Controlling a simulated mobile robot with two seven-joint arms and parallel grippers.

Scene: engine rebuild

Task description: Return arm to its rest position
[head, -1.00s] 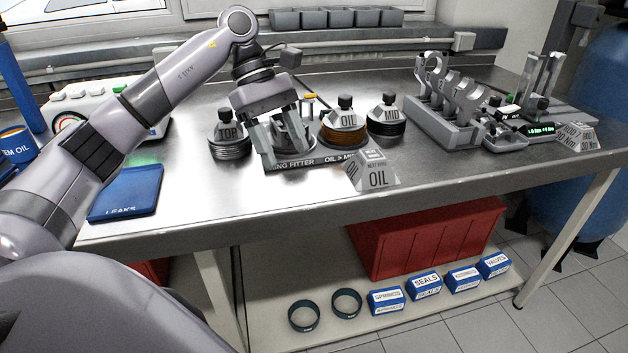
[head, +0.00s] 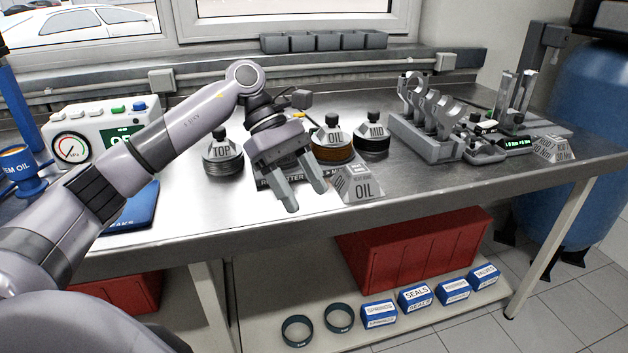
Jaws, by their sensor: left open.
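My left arm (head: 150,150) comes in from the left and reaches over the steel workbench (head: 220,215). My left gripper (head: 307,198) is open and empty, its two fingers pointing down toward the bench's front edge. It is in front of the ring fitter base and hides much of it. The TOP pot (head: 222,155) stands to its left. The OIL pot (head: 333,140) and MID pot (head: 372,136) stand behind it to the right. The grey OIL sign (head: 361,187) is just right of the fingers. My right gripper is not in view.
A gauge box (head: 72,146) and a blue LEAKS tray (head: 135,208) lie at left. A grey rod rack (head: 430,143) stands at right. Red bins (head: 415,250) and several blue boxes (head: 415,298) sit on the lower shelf. Open bench lies in front of the TOP pot.

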